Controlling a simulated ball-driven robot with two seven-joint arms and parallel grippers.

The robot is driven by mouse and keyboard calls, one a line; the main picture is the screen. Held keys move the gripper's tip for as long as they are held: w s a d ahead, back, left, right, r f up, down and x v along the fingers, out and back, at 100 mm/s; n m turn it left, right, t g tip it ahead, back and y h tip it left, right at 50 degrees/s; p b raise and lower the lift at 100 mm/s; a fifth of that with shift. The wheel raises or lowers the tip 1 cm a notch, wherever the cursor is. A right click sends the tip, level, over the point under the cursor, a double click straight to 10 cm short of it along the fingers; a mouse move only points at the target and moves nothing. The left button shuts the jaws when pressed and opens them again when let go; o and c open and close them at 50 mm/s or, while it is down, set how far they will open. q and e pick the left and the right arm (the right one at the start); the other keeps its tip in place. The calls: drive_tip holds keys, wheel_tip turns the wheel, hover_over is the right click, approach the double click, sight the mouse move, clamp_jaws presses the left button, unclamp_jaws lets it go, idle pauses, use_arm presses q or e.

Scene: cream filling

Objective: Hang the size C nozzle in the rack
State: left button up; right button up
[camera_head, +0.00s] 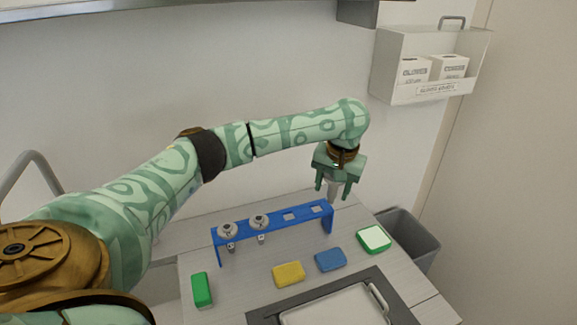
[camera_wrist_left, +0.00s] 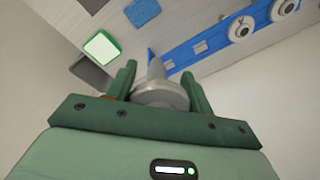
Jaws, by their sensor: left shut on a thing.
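My left gripper (camera_head: 334,190) is shut on a grey metal nozzle (camera_head: 334,188). The nozzle's flange and tapered tip show between the fingers in the left wrist view (camera_wrist_left: 157,83). The gripper points down at the right end of the blue rack (camera_head: 291,222); I cannot tell whether the nozzle touches the rack. Two nozzles hang in the rack's left half, one at the left end (camera_head: 228,230) and one beside it (camera_head: 259,222). Two square holes to their right are empty. No size letter is legible. My right gripper is not in view.
A green block (camera_head: 202,289), a yellow block (camera_head: 288,274), a blue block (camera_head: 330,260) and a green-and-white block (camera_head: 374,239) lie on the table. A tray (camera_head: 335,308) sits in front. A grey bin (camera_head: 413,236) stands right of the table. A wall box (camera_head: 430,92) holds cartons.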

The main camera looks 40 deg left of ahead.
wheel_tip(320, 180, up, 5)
drive_tip(key=p, duration=0.3)
use_arm(q)
drive_tip(key=s+a+f+n+h+b, duration=0.1)
drive_tip(key=a+f+b, duration=0.5)
drive_tip(key=a, duration=0.6)
wheel_tip(320, 180, down, 2)
drive_tip(key=shift+s+f+n+g+b, duration=0.1)
drive_tip(key=shift+s+n+g+b, duration=0.3)
drive_tip(key=shift+s, duration=0.35)
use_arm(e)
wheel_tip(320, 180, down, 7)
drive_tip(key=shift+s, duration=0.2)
use_arm(q)
drive_tip(key=shift+s+d+f+p, duration=0.1)
drive_tip(key=shift+s+f+p, duration=0.1)
drive_tip(key=shift+p, duration=0.85)
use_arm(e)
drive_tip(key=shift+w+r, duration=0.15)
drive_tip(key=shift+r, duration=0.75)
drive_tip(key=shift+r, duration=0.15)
